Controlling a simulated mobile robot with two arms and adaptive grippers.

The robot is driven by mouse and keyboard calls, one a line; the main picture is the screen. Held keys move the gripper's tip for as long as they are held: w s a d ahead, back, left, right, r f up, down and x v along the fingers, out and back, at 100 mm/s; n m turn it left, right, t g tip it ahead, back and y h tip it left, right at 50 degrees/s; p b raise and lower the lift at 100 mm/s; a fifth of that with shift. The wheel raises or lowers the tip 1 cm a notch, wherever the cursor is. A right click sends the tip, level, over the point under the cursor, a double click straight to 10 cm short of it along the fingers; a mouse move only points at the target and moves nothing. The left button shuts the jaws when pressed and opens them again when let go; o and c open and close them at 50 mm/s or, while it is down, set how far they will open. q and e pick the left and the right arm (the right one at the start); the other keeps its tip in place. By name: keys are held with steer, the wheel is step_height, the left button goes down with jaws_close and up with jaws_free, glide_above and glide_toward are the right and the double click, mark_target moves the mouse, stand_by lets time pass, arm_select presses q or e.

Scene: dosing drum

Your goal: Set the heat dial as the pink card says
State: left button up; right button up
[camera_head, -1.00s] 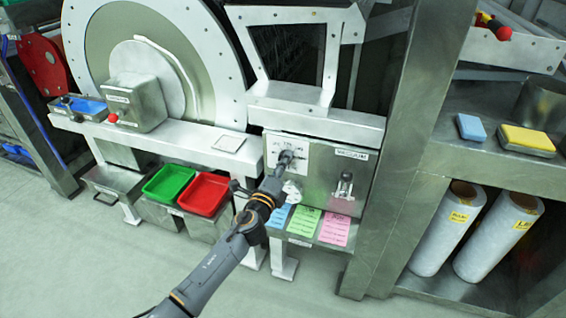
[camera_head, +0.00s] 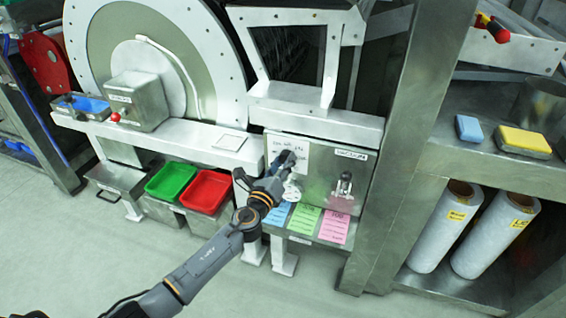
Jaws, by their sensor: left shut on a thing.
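My left gripper (camera_head: 287,163) is at the white dial plate (camera_head: 276,146) on the steel control panel (camera_head: 318,192). It is shut on the heat dial, which the fingers hide almost wholly. The pink card (camera_head: 334,228) lies on the ledge below the panel, rightmost of three cards. Its print is too small to read. My right gripper is not in view.
A green card (camera_head: 304,220) and a blue card (camera_head: 277,214) lie beside the pink one. A vacuum switch (camera_head: 343,185) sits right of the dial. Green (camera_head: 171,181) and red (camera_head: 206,190) trays stand left. A steel post (camera_head: 400,170) bounds the right side.

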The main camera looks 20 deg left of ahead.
arm_select(q)
steer(key=shift+f, duration=0.15)
steer(key=o, duration=1.2)
steer(key=s, duration=0.8)
steer(key=s+a, duration=0.1)
steer(key=s, duration=0.3)
steer(key=shift+f, duration=0.2)
steer(key=shift+f, duration=0.1)
